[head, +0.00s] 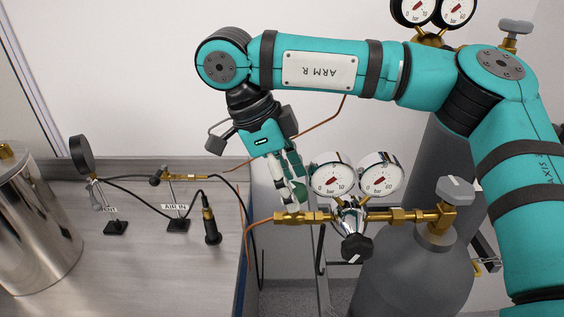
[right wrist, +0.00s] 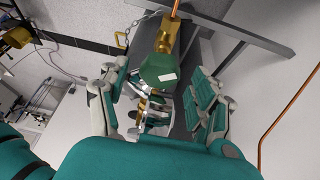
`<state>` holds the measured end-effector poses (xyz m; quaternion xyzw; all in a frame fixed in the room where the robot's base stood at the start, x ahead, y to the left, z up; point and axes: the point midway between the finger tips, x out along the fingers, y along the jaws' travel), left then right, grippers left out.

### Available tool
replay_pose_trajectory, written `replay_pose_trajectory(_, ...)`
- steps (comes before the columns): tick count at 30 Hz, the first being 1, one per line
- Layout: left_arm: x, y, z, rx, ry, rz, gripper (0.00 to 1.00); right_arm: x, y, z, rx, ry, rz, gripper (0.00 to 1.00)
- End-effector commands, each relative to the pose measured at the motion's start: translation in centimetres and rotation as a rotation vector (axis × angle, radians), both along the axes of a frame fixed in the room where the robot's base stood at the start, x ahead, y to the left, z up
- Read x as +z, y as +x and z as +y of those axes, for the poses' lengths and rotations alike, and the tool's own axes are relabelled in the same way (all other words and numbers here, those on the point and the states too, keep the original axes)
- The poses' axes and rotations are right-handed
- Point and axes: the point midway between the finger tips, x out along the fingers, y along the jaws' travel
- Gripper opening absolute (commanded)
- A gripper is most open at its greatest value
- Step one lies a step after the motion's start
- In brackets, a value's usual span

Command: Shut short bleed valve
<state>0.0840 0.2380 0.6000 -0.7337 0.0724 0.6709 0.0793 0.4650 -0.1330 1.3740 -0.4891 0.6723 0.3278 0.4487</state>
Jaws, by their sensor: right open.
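The short bleed valve appears to be the green knob (head: 300,192) on the brass outlet fitting (head: 290,217) of the front, shorter cylinder's regulator. In the right wrist view the green knob (right wrist: 158,68) has a pale mark and sits between the spread fingers, towards their far ends. My right gripper (head: 288,188) comes down from above and is open, with fingers (right wrist: 160,95) on either side of the knob. Contact with the knob cannot be told. In the head view the fingers partly hide the knob. My left gripper is not in view.
Two gauges (head: 332,176) and a black regulator knob (head: 356,247) lie just right of the gripper. The short grey cylinder (head: 415,275) has a grey-topped valve (head: 455,190). A taller cylinder (head: 440,150) stands behind. A bench (head: 150,270) with hoses and a metal vessel (head: 35,230) is left.

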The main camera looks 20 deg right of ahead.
Motion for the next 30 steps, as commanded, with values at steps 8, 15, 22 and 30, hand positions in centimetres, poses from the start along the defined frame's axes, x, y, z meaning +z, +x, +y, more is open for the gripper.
replay_pose_trajectory(8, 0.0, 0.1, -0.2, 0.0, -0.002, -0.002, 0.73, 5.0, 0.7, 2.0, -0.002, -0.002, -0.009, 0.65)
replay_pose_trajectory(15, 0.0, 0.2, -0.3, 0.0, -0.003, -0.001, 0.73, 9.1, 1.2, 3.6, -0.002, -0.004, -0.005, 0.65)
replay_pose_trajectory(22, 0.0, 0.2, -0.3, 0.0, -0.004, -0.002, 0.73, 10.5, 1.4, 4.2, 0.0, -0.001, -0.002, 0.65)
replay_pose_trajectory(30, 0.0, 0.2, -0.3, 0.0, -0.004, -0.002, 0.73, 10.6, 1.4, 4.2, 0.0, 0.001, -0.001, 0.65)
